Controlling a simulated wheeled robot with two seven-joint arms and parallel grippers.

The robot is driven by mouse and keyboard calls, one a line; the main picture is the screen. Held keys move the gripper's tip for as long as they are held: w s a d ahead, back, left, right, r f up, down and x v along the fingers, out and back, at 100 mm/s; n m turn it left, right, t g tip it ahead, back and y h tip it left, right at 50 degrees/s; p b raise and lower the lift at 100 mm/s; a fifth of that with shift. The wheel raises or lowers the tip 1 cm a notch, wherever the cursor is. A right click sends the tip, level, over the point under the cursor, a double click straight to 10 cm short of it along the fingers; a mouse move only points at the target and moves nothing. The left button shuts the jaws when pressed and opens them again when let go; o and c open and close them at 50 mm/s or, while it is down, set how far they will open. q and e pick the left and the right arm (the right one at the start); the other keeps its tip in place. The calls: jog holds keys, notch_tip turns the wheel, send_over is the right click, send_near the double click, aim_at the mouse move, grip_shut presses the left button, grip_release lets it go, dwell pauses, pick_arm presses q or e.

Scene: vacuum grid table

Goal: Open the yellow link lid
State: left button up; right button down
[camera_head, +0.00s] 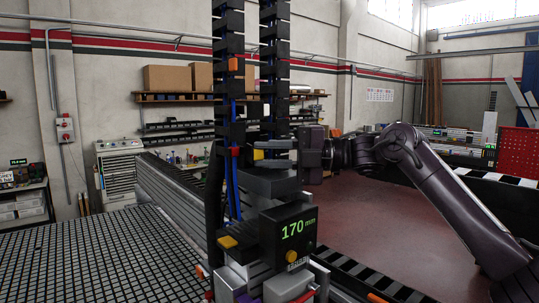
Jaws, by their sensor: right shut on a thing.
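The yellow link lid (259,154) shows as a small yellow piece at the lower part of the black cable chain (272,75), near the middle of the head view. My right gripper (272,154) comes in from the right, level, with its grey fingers at the lid. The fingers are shut on the lid, and only a small part of the lid shows between them. Whether the lid has turned from its link is too small to tell. My left gripper is not in view.
Below the gripper stands a black display box (287,235) reading 170 mm with a yellow knob. A second black chain (228,95) with an orange link hangs close on the left. The vacuum grid table (90,255) fills the lower left. Red floor is open on the right.

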jog(key=shift+f, duration=0.1)
jog(key=c, duration=1.2)
grip_release()
jog(key=shift+a, duration=0.1)
jog(key=shift+c, duration=0.2)
jog(key=shift+s+t, duration=0.1)
jog(key=shift+t, duration=0.2)
